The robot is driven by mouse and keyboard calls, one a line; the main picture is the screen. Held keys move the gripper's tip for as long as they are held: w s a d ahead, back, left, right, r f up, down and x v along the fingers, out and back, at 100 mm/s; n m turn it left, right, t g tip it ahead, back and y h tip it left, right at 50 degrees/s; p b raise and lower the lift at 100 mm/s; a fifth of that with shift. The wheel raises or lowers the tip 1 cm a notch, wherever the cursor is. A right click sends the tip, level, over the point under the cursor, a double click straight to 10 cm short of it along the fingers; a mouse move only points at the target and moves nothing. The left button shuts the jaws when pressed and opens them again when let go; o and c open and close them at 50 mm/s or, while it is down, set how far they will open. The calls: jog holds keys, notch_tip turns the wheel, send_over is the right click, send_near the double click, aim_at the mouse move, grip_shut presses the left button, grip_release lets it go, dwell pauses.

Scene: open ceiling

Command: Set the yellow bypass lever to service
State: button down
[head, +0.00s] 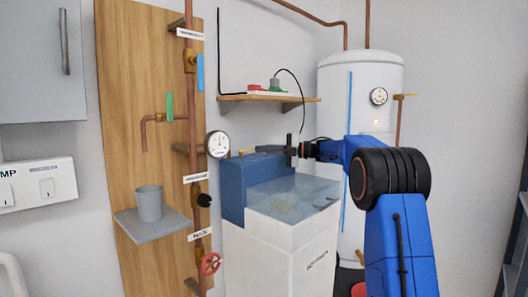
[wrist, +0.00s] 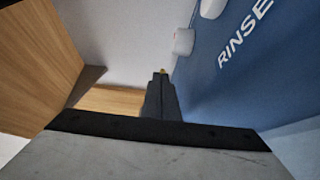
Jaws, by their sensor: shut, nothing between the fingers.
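The blue panel (wrist: 235,75) marked RINSE stands close on the right in the wrist view. The water tank (head: 275,235) lies under my arm. A wooden shelf (head: 265,98) is above the gripper. The pipe board (head: 160,80) stands to the left.

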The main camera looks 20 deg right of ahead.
jog(key=shift+w+a+f, duration=0.15)
jog(key=shift+w+a, duration=0.15)
jog(key=shift+w, duration=0.15)
dwell(0.3)
jog(key=shift+d, duration=0.1)
jog(key=shift+s+d+f, duration=0.1)
jog(key=shift+s+d, duration=0.15)
jog(key=shift+d, duration=0.2)
jog(key=v, duration=1.7)
jog(key=shift+d, duration=0.1)
